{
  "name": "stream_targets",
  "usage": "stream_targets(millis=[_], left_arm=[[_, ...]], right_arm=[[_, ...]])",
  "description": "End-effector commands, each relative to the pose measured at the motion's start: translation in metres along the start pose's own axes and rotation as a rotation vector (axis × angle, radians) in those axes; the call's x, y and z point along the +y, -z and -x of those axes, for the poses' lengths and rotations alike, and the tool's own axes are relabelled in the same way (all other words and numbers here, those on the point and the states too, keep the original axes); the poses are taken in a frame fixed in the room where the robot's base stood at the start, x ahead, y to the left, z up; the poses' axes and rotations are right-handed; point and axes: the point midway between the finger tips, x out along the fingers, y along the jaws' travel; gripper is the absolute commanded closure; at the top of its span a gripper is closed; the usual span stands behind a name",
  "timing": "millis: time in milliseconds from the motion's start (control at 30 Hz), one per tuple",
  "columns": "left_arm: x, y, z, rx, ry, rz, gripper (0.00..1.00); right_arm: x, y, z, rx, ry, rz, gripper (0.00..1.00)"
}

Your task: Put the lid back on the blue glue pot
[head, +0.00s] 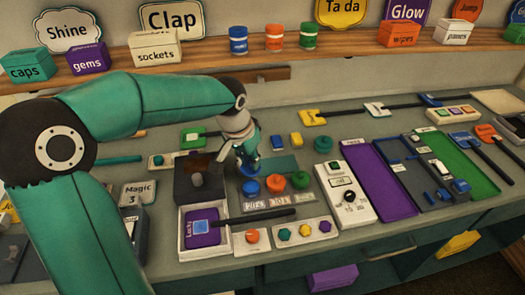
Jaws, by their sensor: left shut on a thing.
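My left gripper (250,160) points down over the bench and is shut on a small blue round piece (250,171), which looks like the blue lid; the fingers partly hide it. Just in front of it is a blue round-topped piece (249,187), apparently the blue pot, in a row with an orange one (275,183) and a green one (300,180). Small printed labels lie in front of the row. From this angle I cannot tell whether the held piece touches anything. My right gripper is not in view.
A dark box (198,178) and a white tray with a purple "Lucky" piece (203,226) are close left. A dark rod (240,217) lies in front. A white dial panel (345,192) is to the right. A shelf (340,38) with signs and jars runs behind.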

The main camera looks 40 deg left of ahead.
Motion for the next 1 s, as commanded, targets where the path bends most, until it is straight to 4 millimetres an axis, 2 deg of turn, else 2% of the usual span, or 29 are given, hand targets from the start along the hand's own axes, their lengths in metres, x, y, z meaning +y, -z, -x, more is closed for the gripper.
stream_targets(millis=[267,700,1000], left_arm=[[-0.002,-0.004,-0.014,0.001,0.002,0.005,1.00],[-0.002,-0.015,-0.053,0.001,0.002,0.004,1.00],[-0.002,-0.017,-0.062,0.001,0.002,0.004,1.00]], right_arm=[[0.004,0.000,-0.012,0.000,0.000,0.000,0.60],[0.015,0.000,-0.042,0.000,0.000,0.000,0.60],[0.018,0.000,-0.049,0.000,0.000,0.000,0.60]])
